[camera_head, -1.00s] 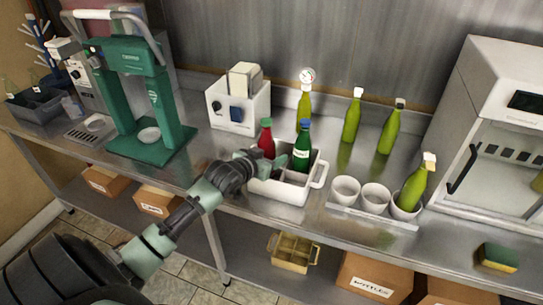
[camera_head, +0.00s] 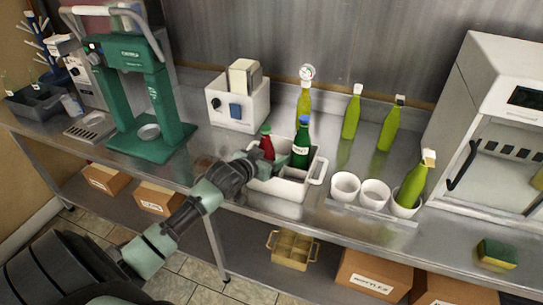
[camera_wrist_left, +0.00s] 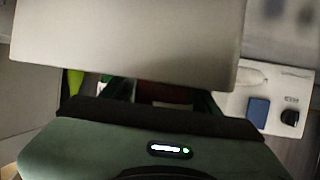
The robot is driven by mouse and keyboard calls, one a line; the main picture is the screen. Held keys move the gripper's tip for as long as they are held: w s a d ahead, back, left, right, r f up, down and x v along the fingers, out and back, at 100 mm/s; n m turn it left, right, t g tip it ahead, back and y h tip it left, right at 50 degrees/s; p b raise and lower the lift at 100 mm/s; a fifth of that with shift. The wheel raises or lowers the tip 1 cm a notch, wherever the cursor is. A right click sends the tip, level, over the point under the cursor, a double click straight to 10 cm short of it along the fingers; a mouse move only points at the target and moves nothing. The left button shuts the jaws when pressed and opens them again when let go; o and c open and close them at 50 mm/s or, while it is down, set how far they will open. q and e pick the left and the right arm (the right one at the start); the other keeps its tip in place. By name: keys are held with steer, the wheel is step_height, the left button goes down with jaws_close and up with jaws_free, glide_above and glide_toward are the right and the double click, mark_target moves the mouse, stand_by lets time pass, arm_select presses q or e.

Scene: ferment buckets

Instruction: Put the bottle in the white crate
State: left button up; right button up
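The white crate (camera_head: 277,190) stands on the steel counter. A red bottle (camera_head: 267,147) with a green cap is upright at its left side, its lower part hidden by the crate wall and gripper. A green bottle (camera_head: 300,153) with a blue cap stands in the crate's right part. My left gripper (camera_head: 272,167) reaches over the crate's left edge, its fingers around the red bottle. In the left wrist view, dark red (camera_wrist_left: 163,93) shows between the fingers, under a large pale surface blocking much of the view. My right gripper is not in view.
Yellow-green bottles (camera_head: 352,113) stand at the back. White cups (camera_head: 345,187), one holding a tilted bottle (camera_head: 413,184), stand right of the crate. A green machine (camera_head: 150,105) is at left, a white oven (camera_head: 490,130) at right.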

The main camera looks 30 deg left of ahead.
arm_select(q)
steer(key=shift+a, duration=0.1)
steer(key=shift+r, duration=0.15)
steer(key=r+b+v, duration=0.1)
steer(key=v, duration=1.1)
